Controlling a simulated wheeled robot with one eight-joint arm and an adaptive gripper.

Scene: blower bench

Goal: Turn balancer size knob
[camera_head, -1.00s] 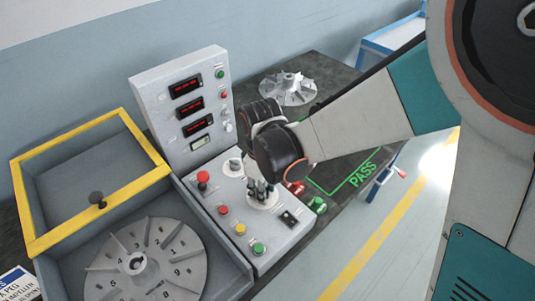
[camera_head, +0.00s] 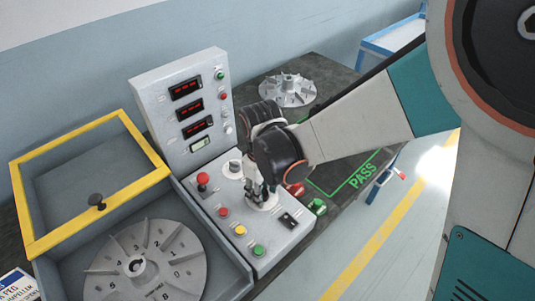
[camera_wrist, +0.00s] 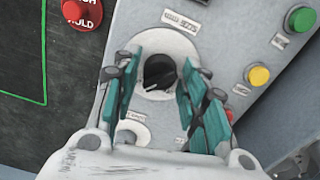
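The black size knob (camera_wrist: 158,72) sits on a round white dial plate (camera_wrist: 150,91) on the light grey balancer panel. The printed label above it appears upside down in the wrist view. My gripper (camera_wrist: 161,68) has its two teal-padded fingers on either side of the knob. The fingers are apart, with the knob between them; I cannot tell whether the pads touch it. In the head view, my gripper (camera_head: 262,195) points down at the panel, and the fingers largely hide the knob there.
The grey panel (camera_head: 217,236) also carries a red mushroom button (camera_head: 203,180), a yellow button (camera_head: 240,230), a green button (camera_head: 259,250) and a black switch (camera_head: 288,220). An upright display box (camera_head: 180,105) stands behind. A bladed rotor (camera_head: 178,250) lies in the yellow-lidded bin at left.

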